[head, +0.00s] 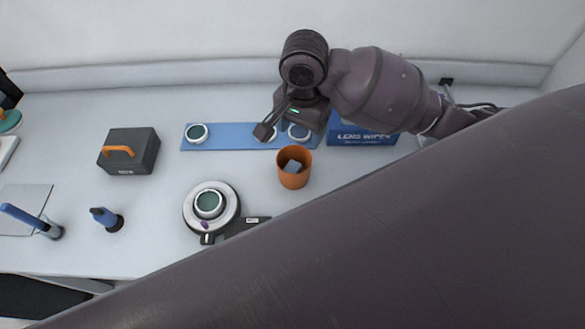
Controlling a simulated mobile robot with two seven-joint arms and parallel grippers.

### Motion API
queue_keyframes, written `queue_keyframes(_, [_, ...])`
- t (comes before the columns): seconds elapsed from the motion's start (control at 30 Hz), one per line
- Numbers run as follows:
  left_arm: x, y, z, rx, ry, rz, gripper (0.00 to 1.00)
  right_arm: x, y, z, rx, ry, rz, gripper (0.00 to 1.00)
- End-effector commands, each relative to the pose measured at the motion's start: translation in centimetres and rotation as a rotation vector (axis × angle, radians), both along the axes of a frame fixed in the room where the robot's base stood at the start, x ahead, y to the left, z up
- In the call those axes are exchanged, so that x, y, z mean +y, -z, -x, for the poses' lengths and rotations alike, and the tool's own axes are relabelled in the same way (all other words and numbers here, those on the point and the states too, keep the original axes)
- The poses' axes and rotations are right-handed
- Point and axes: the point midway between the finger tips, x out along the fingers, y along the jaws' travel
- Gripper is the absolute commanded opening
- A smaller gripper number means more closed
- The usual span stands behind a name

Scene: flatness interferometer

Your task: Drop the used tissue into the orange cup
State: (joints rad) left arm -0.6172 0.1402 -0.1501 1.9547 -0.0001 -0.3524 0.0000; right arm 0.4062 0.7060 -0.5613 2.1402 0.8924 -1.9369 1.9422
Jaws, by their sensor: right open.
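The orange cup (282,179) stands upright on the bench near the middle of the head view. A small grey-blue piece, which looks like the used tissue (293,166), lies inside the cup, below its rim. My right gripper (288,127) is open above and behind the cup, over the blue strip, and nothing shows between its fingers. It is apart from the cup. My left gripper is not in view.
A blue strip (230,137) with several round optics lies behind the cup, beside a blue lens wipes box (362,138). A round instrument stage (228,222) with a green optic stands front left. A dark case (128,158) and blue-handled tools (106,219) are further left. My arm covers the lower right.

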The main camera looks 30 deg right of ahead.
Motion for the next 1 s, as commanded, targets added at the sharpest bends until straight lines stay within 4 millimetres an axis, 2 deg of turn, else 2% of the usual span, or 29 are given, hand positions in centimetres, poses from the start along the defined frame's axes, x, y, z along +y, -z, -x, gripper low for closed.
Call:
queue_keyframes(0.1, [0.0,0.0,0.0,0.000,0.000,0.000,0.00,0.0,-2.1,-0.1,-0.002,-0.001,-0.002,0.69])
queue_keyframes(0.33, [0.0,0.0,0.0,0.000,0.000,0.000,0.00,0.0,-4.6,-0.1,-0.002,-0.001,0.001,0.69])
queue_keyframes(1.0, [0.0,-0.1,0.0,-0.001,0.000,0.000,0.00,0.0,-5.0,0.0,0.001,0.000,0.000,0.69])
